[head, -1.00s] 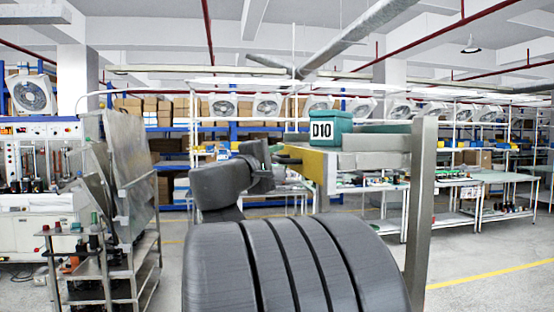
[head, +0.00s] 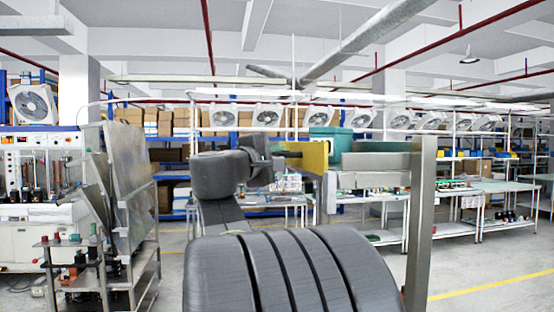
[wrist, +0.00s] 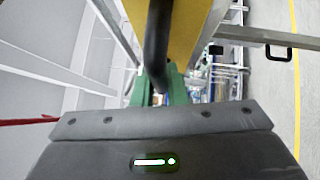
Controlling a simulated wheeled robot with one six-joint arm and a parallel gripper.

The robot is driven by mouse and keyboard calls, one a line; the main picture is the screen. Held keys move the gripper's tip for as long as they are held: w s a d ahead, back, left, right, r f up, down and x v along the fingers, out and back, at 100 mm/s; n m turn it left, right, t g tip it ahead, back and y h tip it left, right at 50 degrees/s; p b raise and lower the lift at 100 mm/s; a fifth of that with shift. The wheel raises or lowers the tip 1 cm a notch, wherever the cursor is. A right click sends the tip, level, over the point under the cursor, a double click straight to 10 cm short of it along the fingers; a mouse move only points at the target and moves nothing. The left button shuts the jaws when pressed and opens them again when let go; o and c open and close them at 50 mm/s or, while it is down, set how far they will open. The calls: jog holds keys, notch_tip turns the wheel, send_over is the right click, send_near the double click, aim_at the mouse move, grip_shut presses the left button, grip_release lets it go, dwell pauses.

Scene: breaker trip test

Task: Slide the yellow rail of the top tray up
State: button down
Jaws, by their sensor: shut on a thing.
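The yellow rail (head: 315,156) stands across the near end of the top tray (head: 375,161), in front of a teal box (head: 340,139). The rail covers the box's lower front, and its label is hidden. In the wrist view the rail (wrist: 188,30) shows as a yellow plate behind a dark curved handle (wrist: 155,45). My gripper (head: 288,152) is at the left face of the rail, small and partly hidden by my wrist. In the wrist view its green fingers (wrist: 158,82) are closed around the handle.
A grey upright post (head: 420,220) stands at the right of the tray. A metal cart (head: 128,200) is at the left. White benches (head: 480,190) and shelves stand farther back. Open floor lies at the right.

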jog(key=shift+s+r, duration=0.1)
jog(key=shift+r, duration=0.3)
jog(key=c, duration=1.6)
grip_release()
jog(key=shift+o, duration=0.7)
jog(key=shift+f, duration=0.15)
jog(key=b+v, duration=0.4)
jog(key=v, duration=0.9)
jog(key=shift+s+a, duration=0.2)
jog(key=shift+s, duration=0.1)
jog(key=shift+w+f, duration=0.1)
jog(key=p+x, duration=0.4)
jog(key=x, duration=0.9)
jog(key=shift+w+d, duration=0.2)
jog(key=shift+w, duration=0.05)
jog(key=shift+f, duration=0.15)
